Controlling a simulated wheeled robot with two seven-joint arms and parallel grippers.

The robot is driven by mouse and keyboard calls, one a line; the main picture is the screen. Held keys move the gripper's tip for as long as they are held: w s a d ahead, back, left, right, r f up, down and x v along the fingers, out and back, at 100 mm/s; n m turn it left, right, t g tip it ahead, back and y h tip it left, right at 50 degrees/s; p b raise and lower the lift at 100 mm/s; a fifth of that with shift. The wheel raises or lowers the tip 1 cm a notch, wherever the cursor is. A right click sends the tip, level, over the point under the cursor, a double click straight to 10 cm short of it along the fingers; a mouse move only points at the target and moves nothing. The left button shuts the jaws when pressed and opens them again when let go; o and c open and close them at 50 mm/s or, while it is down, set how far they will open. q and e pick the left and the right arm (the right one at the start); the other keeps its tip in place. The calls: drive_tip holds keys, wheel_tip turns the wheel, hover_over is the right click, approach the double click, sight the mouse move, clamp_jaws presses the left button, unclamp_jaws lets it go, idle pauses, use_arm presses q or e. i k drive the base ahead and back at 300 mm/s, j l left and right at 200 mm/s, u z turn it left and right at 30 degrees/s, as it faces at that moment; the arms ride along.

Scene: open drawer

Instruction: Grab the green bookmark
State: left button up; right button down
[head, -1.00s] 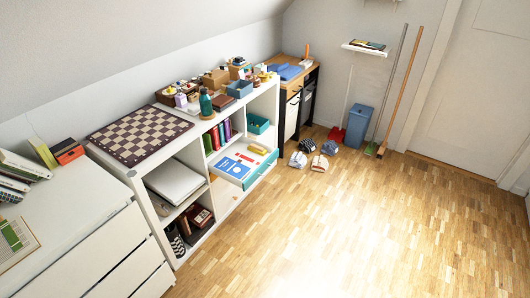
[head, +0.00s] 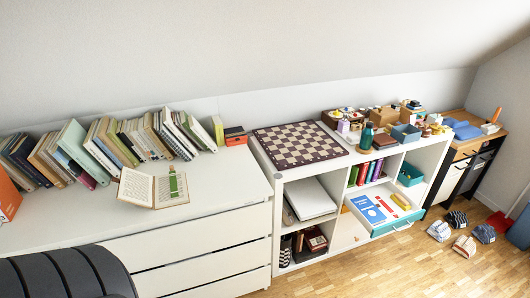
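The green bookmark (head: 173,184) lies on the right-hand page of an open book (head: 139,188). The book lies on top of the white dresser (head: 222,178), near the middle of its top, in front of a row of standing books. Neither of my grippers shows in the head view, so I cannot see whether they are open or shut.
Several standing books (head: 128,139) lean along the wall at the back of the dresser. A chessboard (head: 300,143) lies on the white shelf unit to the right. An open drawer (head: 404,219) sticks out of that unit. A dark rounded shape fills the lower left corner.

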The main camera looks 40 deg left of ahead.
sight(174, 190)
drive_tip(key=u, duration=1.9)
